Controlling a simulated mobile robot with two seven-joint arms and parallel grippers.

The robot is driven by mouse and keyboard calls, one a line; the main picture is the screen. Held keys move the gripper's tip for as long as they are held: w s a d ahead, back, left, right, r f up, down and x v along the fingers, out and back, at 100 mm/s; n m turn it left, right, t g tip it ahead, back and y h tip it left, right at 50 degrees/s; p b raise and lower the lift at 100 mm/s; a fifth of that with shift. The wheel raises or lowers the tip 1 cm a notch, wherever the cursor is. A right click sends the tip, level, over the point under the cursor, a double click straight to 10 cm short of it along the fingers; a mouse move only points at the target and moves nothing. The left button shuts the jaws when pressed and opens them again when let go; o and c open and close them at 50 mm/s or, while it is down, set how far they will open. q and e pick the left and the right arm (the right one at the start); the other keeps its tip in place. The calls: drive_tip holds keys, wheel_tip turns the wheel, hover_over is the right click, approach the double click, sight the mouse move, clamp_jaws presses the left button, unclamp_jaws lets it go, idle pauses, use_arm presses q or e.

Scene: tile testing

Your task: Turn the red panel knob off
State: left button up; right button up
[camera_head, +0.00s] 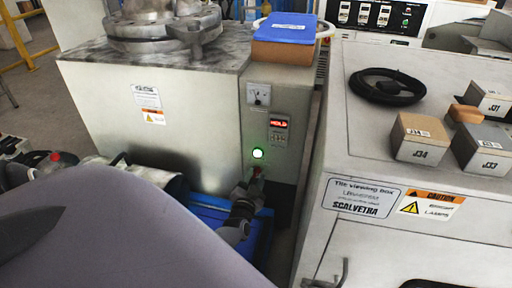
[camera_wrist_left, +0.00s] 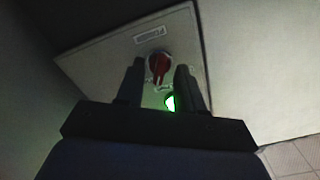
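The red panel knob (camera_wrist_left: 158,66) shows in the left wrist view on a pale panel, its handle running roughly up and down in the picture. My left gripper (camera_wrist_left: 160,68) is open, with one finger on each side of the knob and a gap visible on both sides. I cannot tell how deep the fingers reach around it. In the head view my left gripper (camera_head: 253,180) is at the lower part of the control panel (camera_head: 256,110), just below a lit green lamp (camera_head: 257,153), and mostly hides the knob. The lamp also glows in the wrist view (camera_wrist_left: 170,103). My right gripper is not in view.
The tile viewing box (camera_head: 340,140) stands close on the right, leaving a narrow gap. Blue material (camera_head: 205,218) lies below the panel.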

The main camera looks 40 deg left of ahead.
use_arm(q)
drive_tip(key=shift+w+a, duration=0.25)
drive_tip(key=shift+w, duration=0.25)
clamp_jaws()
drive_tip(key=shift+n, duration=0.3)
drive_tip(key=n, duration=0.5)
drive_tip(key=n+b, duration=0.1)
drive_tip(key=n, duration=0.5)
drive_tip(key=shift+n, duration=0.3)
idle(0.3)
